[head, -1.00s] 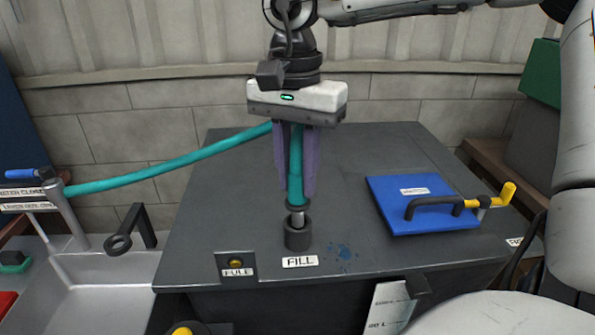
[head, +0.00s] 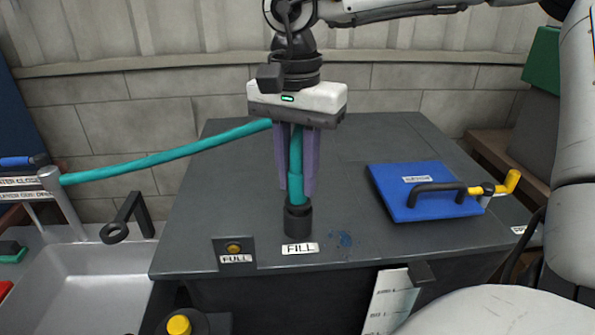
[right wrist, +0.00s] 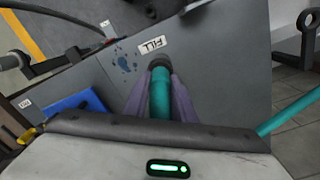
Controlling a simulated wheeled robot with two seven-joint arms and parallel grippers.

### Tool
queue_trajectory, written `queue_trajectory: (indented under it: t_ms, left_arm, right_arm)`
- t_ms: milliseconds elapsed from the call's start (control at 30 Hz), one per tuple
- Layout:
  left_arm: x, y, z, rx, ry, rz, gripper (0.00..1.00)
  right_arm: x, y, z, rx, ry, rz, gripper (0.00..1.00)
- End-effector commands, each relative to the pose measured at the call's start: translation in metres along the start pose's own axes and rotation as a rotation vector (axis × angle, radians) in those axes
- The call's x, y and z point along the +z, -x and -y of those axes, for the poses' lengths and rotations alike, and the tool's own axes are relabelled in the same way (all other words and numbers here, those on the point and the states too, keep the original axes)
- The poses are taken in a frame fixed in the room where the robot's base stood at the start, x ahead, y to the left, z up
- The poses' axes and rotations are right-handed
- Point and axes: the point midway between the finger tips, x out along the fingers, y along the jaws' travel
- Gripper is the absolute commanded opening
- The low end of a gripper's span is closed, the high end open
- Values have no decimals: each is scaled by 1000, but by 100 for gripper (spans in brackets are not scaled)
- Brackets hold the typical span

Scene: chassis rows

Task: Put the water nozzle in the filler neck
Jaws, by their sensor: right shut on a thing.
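The teal water nozzle (head: 296,182) is held upright in my right gripper (head: 297,192), whose purple fingers are shut on it. The nozzle's lower end is inside the black filler neck (head: 298,220), by the FILL label on the dark tank top. The grey metal tip does not show now. In the right wrist view the nozzle (right wrist: 161,95) runs between the fingers to the neck (right wrist: 158,65). How deep it sits is hidden. My left gripper is not in view.
A teal hose (head: 165,155) runs left to a metal post over the sink (head: 95,275). A blue hatch (head: 425,190) with black and yellow handles lies right of the neck. A FULL indicator (head: 234,249) is at the front. An empty black holder ring (head: 115,232) stands left.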

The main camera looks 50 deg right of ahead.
Motion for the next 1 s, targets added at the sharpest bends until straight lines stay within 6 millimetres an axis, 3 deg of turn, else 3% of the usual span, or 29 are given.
queue_trajectory:
  t_ms: [233,267,367,400,833,900,1000]
  left_arm:
    - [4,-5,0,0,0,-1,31]
    - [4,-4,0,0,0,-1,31]
    - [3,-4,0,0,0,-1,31]
    - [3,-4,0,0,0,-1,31]
    - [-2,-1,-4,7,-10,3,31]
    - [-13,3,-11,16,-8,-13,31]
    - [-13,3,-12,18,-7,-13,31]
  right_arm:
    - [0,-9,0,0,0,0,0]
    - [0,-8,0,-1,0,0,27]
    - [0,-7,0,0,0,0,44]
    - [0,-7,0,0,0,0,46]
    - [0,-7,0,1,0,0,46]
    - [0,8,1,-3,-1,-2,46]
    - [0,31,1,-5,-1,-2,46]
